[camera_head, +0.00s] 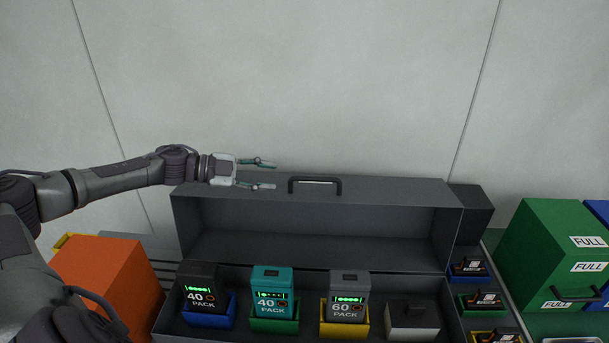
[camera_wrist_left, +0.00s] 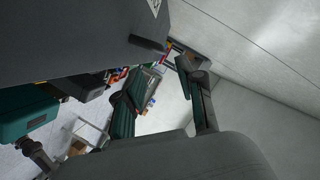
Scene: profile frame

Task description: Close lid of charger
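The charger (camera_head: 170,318) is a long dark grey case. Its lid (camera_head: 320,216) stands open above the back, hollow side facing me, with a black bar handle (camera_head: 315,180) on its upper edge. In the head view my left gripper (camera_head: 271,174) is open, pointing right, empty, just left of the handle and near the lid's upper edge. The left wrist view shows its two fingers (camera_wrist_left: 158,72) apart, with the grey lid (camera_wrist_left: 85,40) and the dark handle (camera_wrist_left: 148,46) near them. I cannot tell whether a finger touches the lid. My right gripper is not in view.
The charger holds a black pack (camera_head: 200,288), a teal pack (camera_head: 270,288), a grey pack (camera_head: 348,290) and a grey block (camera_head: 412,318). An orange box (camera_head: 105,272) stands left and a green box (camera_head: 540,250) right. A pale wall (camera_head: 290,80) rises behind.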

